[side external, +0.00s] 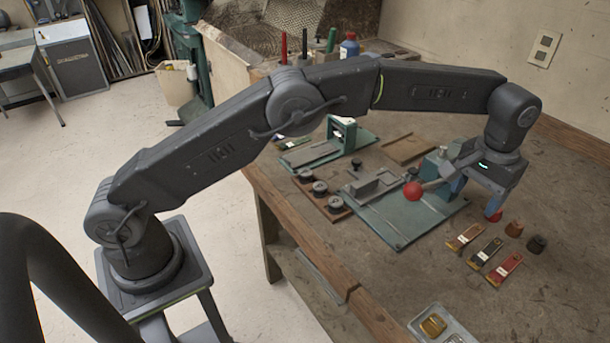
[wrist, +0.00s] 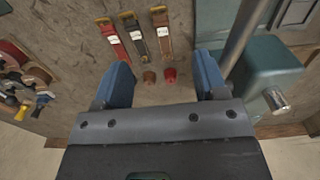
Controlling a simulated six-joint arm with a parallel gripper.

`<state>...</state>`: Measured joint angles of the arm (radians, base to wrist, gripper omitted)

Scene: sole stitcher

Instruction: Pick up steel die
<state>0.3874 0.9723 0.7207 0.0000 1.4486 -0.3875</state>
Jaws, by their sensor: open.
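I cannot tell for certain which piece is the steel die. Dark round pieces (side external: 320,188) stand on a wooden strip (side external: 345,213) left of the green press plate (side external: 394,236) in the side view. My gripper (side external: 472,204) is far to their right, raised beside the press. It is open and empty, its two blue fingers (wrist: 163,62) spread and pointing down. Between the fingers in the wrist view, a small brown cylinder (wrist: 149,77) and a small red cylinder (wrist: 170,75) show on the bench below. A dark cylinder (side external: 537,243) shows only in the side view.
The green press (wrist: 270,70) and its lever, with a red ball (side external: 413,191), are close beside my gripper. Three coloured straps (side external: 486,252) lie on the wooden bench (side external: 390,295). A metal tray (side external: 445,327) is at the near edge. Assorted tools (wrist: 28,82) show at left in the wrist view.

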